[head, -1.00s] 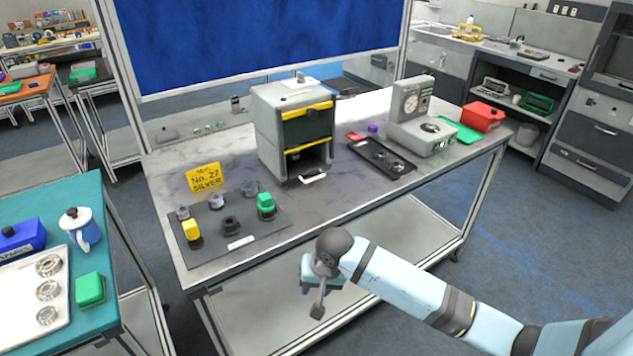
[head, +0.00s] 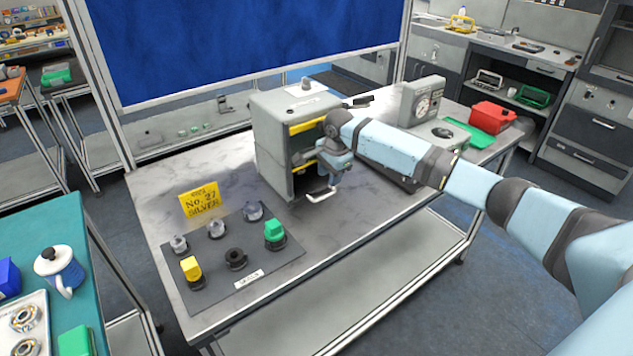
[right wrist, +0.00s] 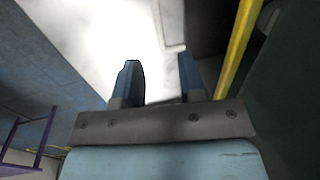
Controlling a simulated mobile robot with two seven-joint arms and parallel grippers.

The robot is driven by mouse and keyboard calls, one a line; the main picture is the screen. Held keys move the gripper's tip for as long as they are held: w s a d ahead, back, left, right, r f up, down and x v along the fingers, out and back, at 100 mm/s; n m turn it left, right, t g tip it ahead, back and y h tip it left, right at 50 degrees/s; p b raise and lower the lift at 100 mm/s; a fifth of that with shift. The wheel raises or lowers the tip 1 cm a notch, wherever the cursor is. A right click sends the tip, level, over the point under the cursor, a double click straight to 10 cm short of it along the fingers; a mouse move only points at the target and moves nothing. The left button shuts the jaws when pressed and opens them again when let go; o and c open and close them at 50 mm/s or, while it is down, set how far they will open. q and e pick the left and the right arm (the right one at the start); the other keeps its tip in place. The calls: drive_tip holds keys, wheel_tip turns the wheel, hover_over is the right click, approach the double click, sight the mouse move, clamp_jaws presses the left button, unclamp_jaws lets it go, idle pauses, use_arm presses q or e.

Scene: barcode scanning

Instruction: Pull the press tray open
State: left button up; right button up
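The press (head: 271,150) is a grey box with yellow bars, standing on the grey workbench. The white tray handle (head: 321,196) sticks out low at its front. My right gripper (head: 312,160) is in front of the press opening, just above the handle, and hides part of the front. In the right wrist view its two blue fingers (right wrist: 158,75) stand apart, with nothing seen held between them. A yellow bar (right wrist: 238,50) of the press runs along the right there. Whether the fingers touch the handle cannot be told. My left gripper is not in view.
A dark mat (head: 285,255) with several knobs and coloured blocks lies left of the press. A yellow sign (head: 201,201) stands behind it. A gauge device (head: 422,103), a green tray (head: 470,134) and a red box (head: 490,116) are at the right. The bench front before the press is clear.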

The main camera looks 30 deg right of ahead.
sight(326, 195)
drive_tip(key=f, duration=0.4)
drive_tip(key=w+f, duration=0.1)
drive_tip(key=f, duration=0.1)
drive_tip(key=shift+f, duration=0.15)
drive_tip(key=shift+w+f, duration=0.1)
drive_tip(key=shift+f, duration=0.35)
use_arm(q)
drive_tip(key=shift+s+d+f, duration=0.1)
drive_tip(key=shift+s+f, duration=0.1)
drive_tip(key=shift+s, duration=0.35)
use_arm(e)
drive_tip(key=shift+c, duration=0.2)
clamp_jaws()
